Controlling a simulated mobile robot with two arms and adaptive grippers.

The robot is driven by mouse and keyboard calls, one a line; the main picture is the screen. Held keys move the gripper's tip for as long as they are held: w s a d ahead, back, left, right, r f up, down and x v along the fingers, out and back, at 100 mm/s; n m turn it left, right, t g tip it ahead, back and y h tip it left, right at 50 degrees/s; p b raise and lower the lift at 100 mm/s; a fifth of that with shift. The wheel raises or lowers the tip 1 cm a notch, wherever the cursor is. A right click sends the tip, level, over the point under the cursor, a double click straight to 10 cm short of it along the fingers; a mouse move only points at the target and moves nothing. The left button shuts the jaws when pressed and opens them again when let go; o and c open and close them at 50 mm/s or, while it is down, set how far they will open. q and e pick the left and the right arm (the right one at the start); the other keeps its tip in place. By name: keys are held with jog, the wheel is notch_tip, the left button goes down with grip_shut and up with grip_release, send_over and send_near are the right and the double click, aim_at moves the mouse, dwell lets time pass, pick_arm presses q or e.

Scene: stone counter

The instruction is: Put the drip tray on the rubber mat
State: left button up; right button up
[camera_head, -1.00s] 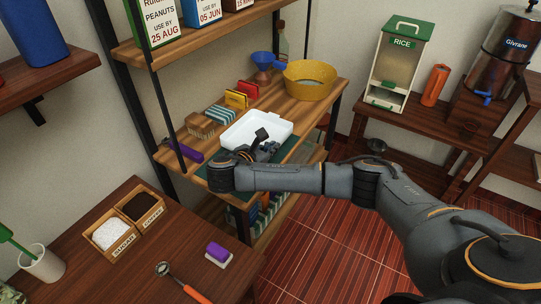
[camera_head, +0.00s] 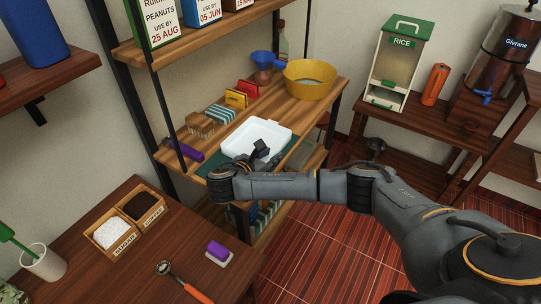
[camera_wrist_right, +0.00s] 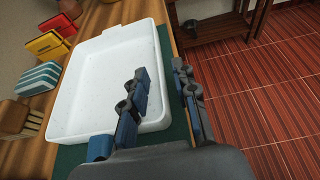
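The white drip tray (camera_head: 280,134) sits over the dark green rubber mat (camera_head: 293,147) on the middle wooden shelf. In the right wrist view the tray (camera_wrist_right: 95,75) looks level and empty, and strips of the mat (camera_wrist_right: 66,160) show along its near and right sides. My right gripper (camera_head: 262,150) is at the tray's near right edge. In the wrist view its fingers (camera_wrist_right: 160,85) are apart, one over the tray's inside and one beyond the right rim, with a gap at the rim. My left gripper is not in view.
A brush (camera_head: 200,125), striped, yellow and red items, a blue funnel (camera_head: 264,60) and a yellow basin (camera_head: 310,80) stand behind the tray. A shelf post (camera_head: 172,118) rises at left. Open floor (camera_head: 310,250) lies right of the shelf.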

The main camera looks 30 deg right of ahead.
jog(key=p+v, duration=0.1)
jog(key=v, duration=0.4)
jog(key=shift+a+r, duration=0.15)
jog(key=shift+r, duration=0.05)
jog(key=p+v, duration=0.4)
jog(key=p, duration=0.1)
jog(key=shift+s+r, duration=0.1)
jog(key=shift+p+v, duration=0.6)
jog(key=shift+v, duration=0.25)
jog(key=shift+s+a, duration=0.1)
jog(key=shift+a, duration=0.05)
